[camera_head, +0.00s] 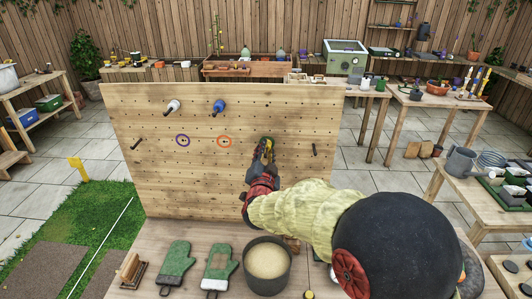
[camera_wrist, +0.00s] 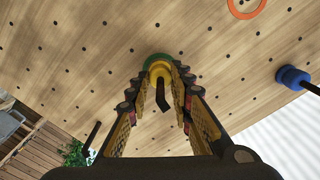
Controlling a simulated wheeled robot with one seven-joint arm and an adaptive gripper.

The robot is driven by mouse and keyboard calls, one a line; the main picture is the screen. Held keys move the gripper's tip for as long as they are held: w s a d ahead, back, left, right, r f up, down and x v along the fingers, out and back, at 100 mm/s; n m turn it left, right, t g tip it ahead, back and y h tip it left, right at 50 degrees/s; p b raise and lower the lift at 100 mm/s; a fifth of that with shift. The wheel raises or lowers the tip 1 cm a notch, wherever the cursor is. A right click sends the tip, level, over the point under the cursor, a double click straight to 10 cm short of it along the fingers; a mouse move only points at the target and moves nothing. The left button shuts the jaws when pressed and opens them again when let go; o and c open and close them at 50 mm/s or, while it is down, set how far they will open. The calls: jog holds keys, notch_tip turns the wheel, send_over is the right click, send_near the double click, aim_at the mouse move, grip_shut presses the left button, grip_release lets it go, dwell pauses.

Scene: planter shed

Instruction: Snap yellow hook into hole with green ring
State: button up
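The yellow hook (camera_wrist: 160,71) is a yellow body with a bent dark rod, seen in the wrist view at the fingertips. Its far end lies in front of the green ring (camera_wrist: 157,59) on the wooden pegboard (camera_head: 196,185). I cannot tell whether it is seated in the hole. My gripper (camera_wrist: 161,76) points at the board, its two fingers closed in on both sides of the yellow body. In the head view my gripper (camera_head: 263,150) covers most of the hook and part of the green ring.
An orange ring (camera_head: 224,142) and a purple ring (camera_head: 183,140) are left of my gripper. A blue hook (camera_head: 219,106) and a white hook (camera_head: 172,106) stick out above them. Oven mitts (camera_head: 177,262) and a pot (camera_head: 267,262) stand on the bench below.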

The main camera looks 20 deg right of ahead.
jog(key=o, duration=0.5)
jog(key=shift+o, duration=0.2)
